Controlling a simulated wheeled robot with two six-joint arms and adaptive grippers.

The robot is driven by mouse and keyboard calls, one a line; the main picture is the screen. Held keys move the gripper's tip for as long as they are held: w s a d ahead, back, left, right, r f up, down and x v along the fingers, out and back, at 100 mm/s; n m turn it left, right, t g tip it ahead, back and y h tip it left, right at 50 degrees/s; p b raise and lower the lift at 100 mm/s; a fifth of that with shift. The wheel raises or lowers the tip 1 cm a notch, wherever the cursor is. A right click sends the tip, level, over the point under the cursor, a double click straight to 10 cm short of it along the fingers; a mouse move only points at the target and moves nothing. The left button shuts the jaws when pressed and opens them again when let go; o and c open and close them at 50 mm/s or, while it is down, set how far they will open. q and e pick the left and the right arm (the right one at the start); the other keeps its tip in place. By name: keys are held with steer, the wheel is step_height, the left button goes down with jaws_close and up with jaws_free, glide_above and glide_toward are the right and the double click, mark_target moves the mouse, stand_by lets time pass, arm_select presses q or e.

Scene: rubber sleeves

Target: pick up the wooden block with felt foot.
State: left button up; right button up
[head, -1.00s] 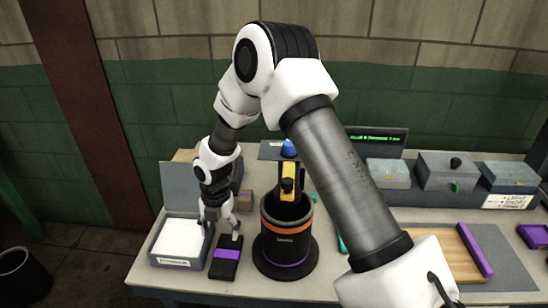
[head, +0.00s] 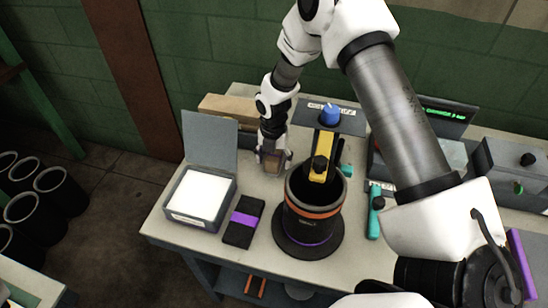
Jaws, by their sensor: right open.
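My right gripper (head: 273,168) is at the back left of the table, to the left of the dark cylinder. Its fingers are open around a small brown block (head: 272,159), which looks like the wooden block. The fingers partly cover the block, and I cannot make out a felt foot. Whether the fingers touch the block is too small to tell. My left gripper is not in view.
An open grey box (head: 195,212) with white contents and a black block with a purple band (head: 243,221) stand left. The dark cylinder (head: 308,236) with an orange band stands close in front. A teal-handled tool (head: 375,212) lies right of it.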

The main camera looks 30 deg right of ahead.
mark_target(274, 155)
steer(key=shift+w+d+f, duration=0.15)
steer(key=shift+f, duration=0.45)
steer(key=shift+w+d+f, duration=0.15)
steer(key=shift+f, duration=0.45)
steer(key=shift+s+a+r, duration=0.1)
steer(key=shift+s+r, duration=0.1)
steer(key=shift+c, duration=0.4)
steer(key=shift+a, duration=0.1)
steer(key=c, duration=1.2)
steer(key=shift+o, duration=0.2)
steer(key=shift+w+r, duration=0.1)
steer(key=shift+r, duration=0.25)
step_height(274, 155, up, 9)
steer(key=shift+r+b, duration=0.15)
steer(key=shift+b, duration=0.75)
